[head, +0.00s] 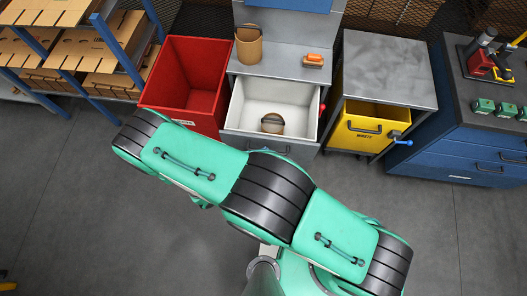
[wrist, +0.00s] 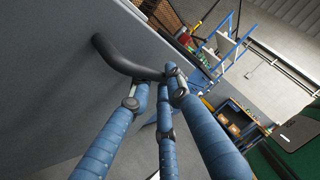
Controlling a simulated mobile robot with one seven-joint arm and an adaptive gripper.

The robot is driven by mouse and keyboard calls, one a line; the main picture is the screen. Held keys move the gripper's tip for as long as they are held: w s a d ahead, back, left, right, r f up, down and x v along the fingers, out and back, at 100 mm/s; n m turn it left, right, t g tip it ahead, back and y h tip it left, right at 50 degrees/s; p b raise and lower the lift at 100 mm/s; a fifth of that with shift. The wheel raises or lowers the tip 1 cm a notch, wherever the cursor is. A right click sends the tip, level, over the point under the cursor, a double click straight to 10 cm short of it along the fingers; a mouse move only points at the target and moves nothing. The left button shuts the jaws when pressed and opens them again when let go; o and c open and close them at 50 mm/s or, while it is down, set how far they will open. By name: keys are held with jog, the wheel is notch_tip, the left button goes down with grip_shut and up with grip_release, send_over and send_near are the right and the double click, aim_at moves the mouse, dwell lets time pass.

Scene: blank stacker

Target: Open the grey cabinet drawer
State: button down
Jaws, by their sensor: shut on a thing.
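The grey cabinet (head: 289,68) stands at the top middle of the head view. Its drawer (head: 241,110) is pulled out, with the pale inside showing. A round brown thing with a dark band (head: 272,123) lies in the drawer. In the wrist view, a dark curved handle (wrist: 117,57) stands out from a grey front panel (wrist: 60,85). My gripper (wrist: 158,88) has its blue fingers shut on the end part of this handle. In the head view my green arm crosses below the drawer and my gripper is hidden.
A red bin (head: 205,60) stands left of the drawer, close beside it. A grey-topped stand with a yellow bin (head: 362,125) is on the right. A brown container (head: 249,45) and an orange item (head: 314,60) sit on the cabinet top. Open floor (head: 450,230) lies at lower right.

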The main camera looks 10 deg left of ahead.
jog(key=c, duration=1.9)
grip_release()
jog(key=shift+a, duration=0.15)
jog(key=v, duration=1.2)
jog(key=shift+w, duration=0.1)
